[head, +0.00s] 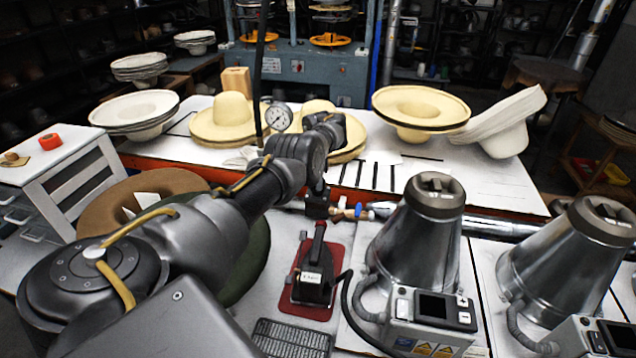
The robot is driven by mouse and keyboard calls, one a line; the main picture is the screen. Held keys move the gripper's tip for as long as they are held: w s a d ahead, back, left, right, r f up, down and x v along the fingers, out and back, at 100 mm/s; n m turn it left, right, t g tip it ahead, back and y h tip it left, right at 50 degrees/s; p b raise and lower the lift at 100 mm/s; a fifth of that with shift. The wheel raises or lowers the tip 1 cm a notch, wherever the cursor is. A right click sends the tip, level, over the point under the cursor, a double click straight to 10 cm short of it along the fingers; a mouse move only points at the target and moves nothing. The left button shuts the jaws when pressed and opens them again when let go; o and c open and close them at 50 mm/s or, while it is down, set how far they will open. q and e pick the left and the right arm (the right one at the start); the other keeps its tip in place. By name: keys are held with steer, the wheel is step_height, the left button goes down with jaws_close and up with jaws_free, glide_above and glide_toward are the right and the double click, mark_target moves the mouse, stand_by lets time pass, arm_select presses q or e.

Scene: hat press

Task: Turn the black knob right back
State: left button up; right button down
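My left arm reaches in from the lower left across the bench. My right gripper is not in view.
A black iron (314,275) stands upright on a red pad (295,300) just below the gripper. Two metal cones (415,245) (560,255) with control boxes stand to the right. A pressure gauge (278,117) and straw hats (420,103) are behind. A white side table (60,165) is left.

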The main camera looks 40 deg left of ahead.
arm_select(q)
steer(key=n+b, duration=0.2)
steer(key=n, duration=0.2)
steer(key=shift+n, duration=0.3)
stand_by(0.3)
steer(key=o, duration=1)
step_height(320, 180, up, 11)
steer(key=shift+f+b, duration=0.1)
steer(key=shift+b, duration=0.4)
steer(key=shift+a+f, duration=0.1)
steer(key=shift+a, duration=0.05)
